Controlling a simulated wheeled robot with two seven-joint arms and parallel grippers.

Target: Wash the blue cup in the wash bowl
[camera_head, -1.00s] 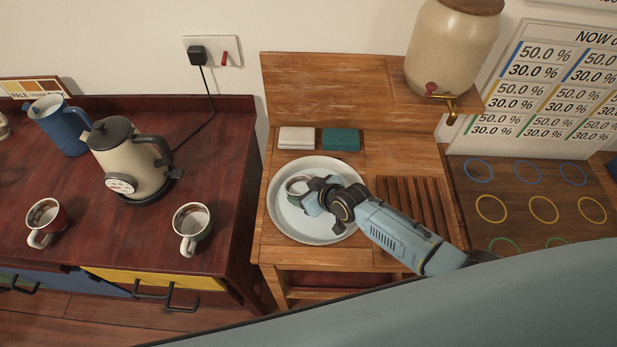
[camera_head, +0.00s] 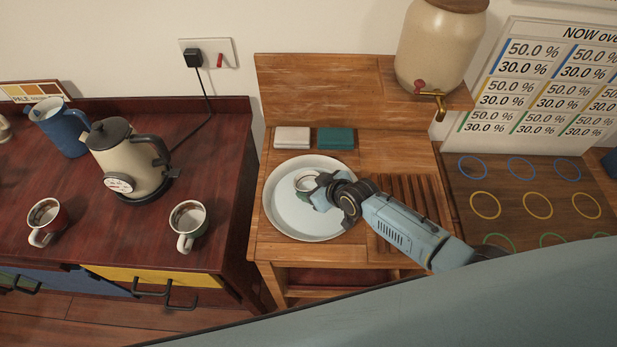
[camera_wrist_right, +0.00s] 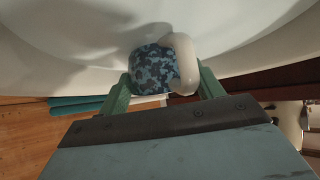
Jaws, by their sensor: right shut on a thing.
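The wash bowl (camera_head: 285,215) is a wide, pale round basin on the wooden stand. The blue cup (camera_wrist_right: 152,72) has a blue camouflage pattern and a pale handle in the right wrist view. In the head view its pale rim (camera_head: 301,178) shows within the bowl's outline, partly hidden by the gripper. My right gripper (camera_head: 321,190) is shut on the cup, its green fingers on either side of it in the wrist view. I cannot tell whether the cup touches the bowl's bottom. My left gripper is not in view.
A stoneware dispenser (camera_head: 438,50) with a tap stands above the bowl at back right. White (camera_head: 292,137) and teal (camera_head: 336,139) folded cloths lie behind the bowl. A slatted rack (camera_head: 424,200) is to its right. Two cups (camera_head: 187,222) (camera_head: 47,222), a kettle (camera_head: 130,165) and a blue jug (camera_head: 62,128) stand left.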

